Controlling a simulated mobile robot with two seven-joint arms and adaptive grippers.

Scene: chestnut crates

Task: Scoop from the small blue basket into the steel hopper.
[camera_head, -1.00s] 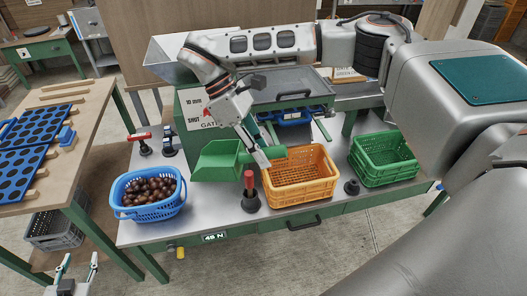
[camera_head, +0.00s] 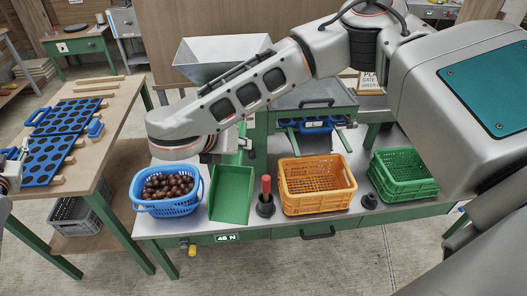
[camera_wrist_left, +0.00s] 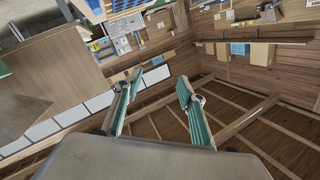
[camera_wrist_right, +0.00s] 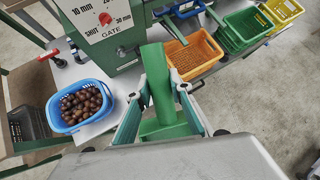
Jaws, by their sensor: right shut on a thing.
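The small blue basket (camera_head: 168,208) stands at the left end of the steel-topped bench and holds brown chestnuts (camera_head: 167,186); it also shows in the right wrist view (camera_wrist_right: 69,124). The steel hopper (camera_head: 225,55) is behind it, partly hidden by my right arm. My right gripper (camera_wrist_right: 160,105) is shut on the green scoop (camera_head: 232,195), mostly hidden by the arm in the head view. The scoop hangs tilted steeply just right of the basket, and no chestnuts show in it. My left gripper (camera_wrist_left: 155,95) is open and empty, away from the bench at the left.
A red-handled tool (camera_head: 266,188) stands in a dark holder right of the scoop. An orange crate (camera_head: 317,198) and a green crate (camera_head: 403,182) stand farther right. A wooden table (camera_head: 105,145) with blue hole trays (camera_head: 62,132) is at the left.

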